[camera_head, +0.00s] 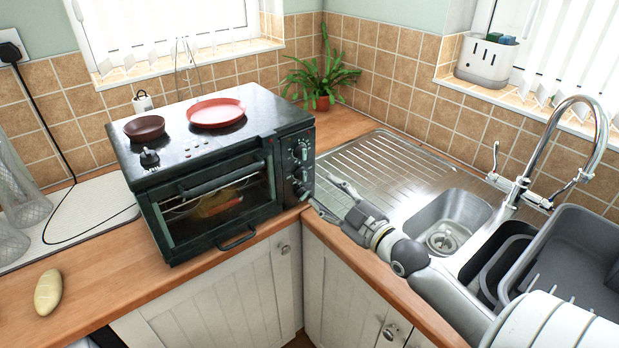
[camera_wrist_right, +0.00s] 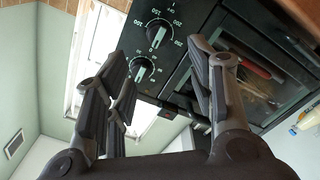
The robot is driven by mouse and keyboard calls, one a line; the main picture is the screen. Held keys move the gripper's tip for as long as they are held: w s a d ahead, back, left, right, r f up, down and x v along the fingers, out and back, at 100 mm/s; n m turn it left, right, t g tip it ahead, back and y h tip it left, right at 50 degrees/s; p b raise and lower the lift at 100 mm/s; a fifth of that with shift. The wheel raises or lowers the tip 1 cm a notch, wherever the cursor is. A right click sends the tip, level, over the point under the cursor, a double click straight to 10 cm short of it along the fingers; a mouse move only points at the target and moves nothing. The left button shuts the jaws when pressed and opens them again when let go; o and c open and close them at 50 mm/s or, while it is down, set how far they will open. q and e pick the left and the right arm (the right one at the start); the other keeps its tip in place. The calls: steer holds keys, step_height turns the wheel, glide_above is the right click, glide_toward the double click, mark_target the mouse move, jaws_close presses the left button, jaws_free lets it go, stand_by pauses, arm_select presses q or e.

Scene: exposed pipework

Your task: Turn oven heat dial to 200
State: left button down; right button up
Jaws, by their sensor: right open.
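The dark green oven (camera_head: 205,165) stands on the wooden counter, with its dials on a panel at the right of its front. The lowest dial (camera_head: 302,192) is close to my right gripper (camera_head: 327,194). My right gripper is open, with its fingers pointing at the dial panel and nothing between them. In the right wrist view the oven appears turned over. A dial with a ring of numbers (camera_wrist_right: 157,32) shows beyond my open fingers (camera_wrist_right: 158,58), with another dial (camera_wrist_right: 141,68) below it. I cannot tell its exact setting or whether a finger touches it.
The steel sink (camera_head: 450,215) and a grey dish rack (camera_head: 575,250) are at the right. A potted plant (camera_head: 320,78) stands behind. The drainboard (camera_head: 385,165) is clear.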

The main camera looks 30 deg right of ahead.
mark_target(305, 177)
steer(key=w+p, duration=0.1)
steer(key=w, duration=0.6)
steer(key=shift+w+a, duration=0.2)
steer(key=shift+w, duration=0.4)
arm_select(q)
steer(key=shift+s+d+r, duration=0.1)
steer(key=shift+d+r, duration=0.1)
steer(key=shift+r, duration=0.55)
steer(key=shift+a, duration=0.1)
arm_select(e)
steer(key=c, duration=1)
arm_select(q)
steer(key=shift+a, duration=0.25)
